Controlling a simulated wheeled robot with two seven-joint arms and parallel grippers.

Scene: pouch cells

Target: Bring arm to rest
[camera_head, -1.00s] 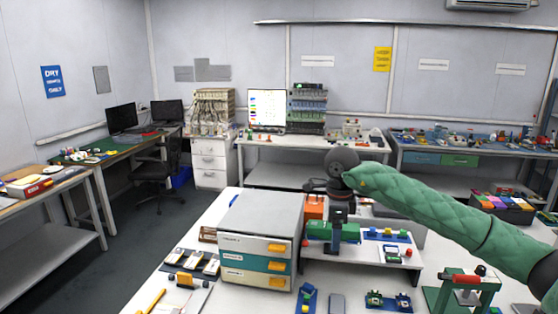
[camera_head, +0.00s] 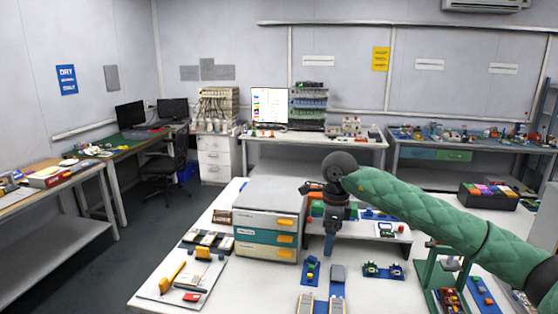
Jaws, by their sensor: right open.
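My right arm, in a green quilted sleeve, comes in from the right in the head view. My right gripper (camera_head: 329,240) points down at the arm's end, just right of the drawer box. It is open, with nothing seen between its fingers; its tips are small in the picture. The drawer box (camera_head: 272,217) is grey with white and teal drawer fronts and orange handles. It stands on the white table (camera_head: 232,287). Behind the gripper is a low white shelf (camera_head: 362,231) with small coloured parts. My left gripper is out of view.
Left of the box lie several small cells (camera_head: 208,240) and a tray (camera_head: 178,290) with yellow and red tools. Blue fixtures (camera_head: 383,270) lie in front of the shelf. A green press frame (camera_head: 436,272) stands at right, under my arm. Bare table shows between these.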

